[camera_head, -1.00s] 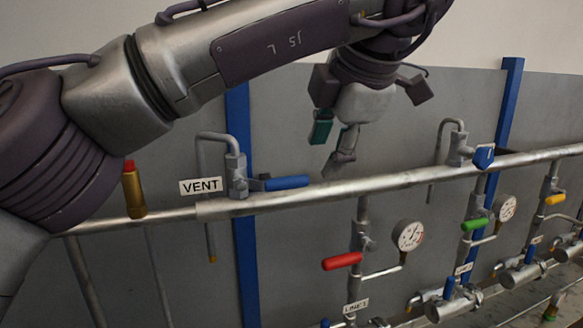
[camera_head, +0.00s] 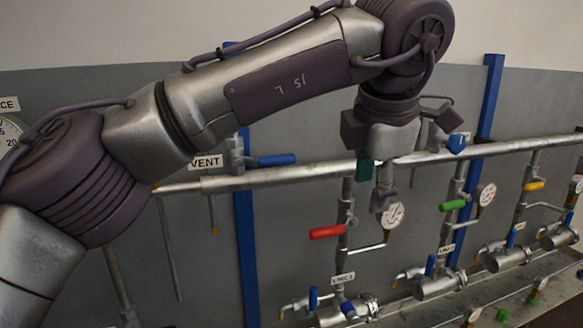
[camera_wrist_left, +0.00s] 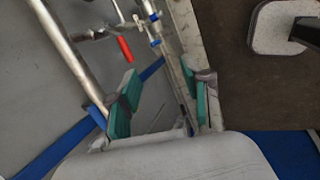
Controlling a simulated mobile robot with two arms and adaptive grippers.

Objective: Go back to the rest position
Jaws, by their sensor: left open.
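My left arm comes in from the left and reaches across the upper middle of the head view. Its left gripper (camera_head: 376,184) hangs pointing down, in front of the long horizontal pipe (camera_head: 300,178) in the picture. The gripper is open and nothing shows between its fingers. In the left wrist view, the two green-padded fingers of the left gripper (camera_wrist_left: 163,105) stand apart, with pipework and grey wall behind them. I cannot tell the exact gap between gripper and pipe. My right gripper is not in view.
A blue vent handle (camera_head: 277,160), a red handle (camera_head: 327,232) and a pressure gauge (camera_head: 393,215) are near the gripper. A green handle (camera_head: 453,205) and a yellow handle (camera_head: 534,187) are farther right. Blue posts (camera_head: 491,95) stand along the grey wall (camera_head: 60,95).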

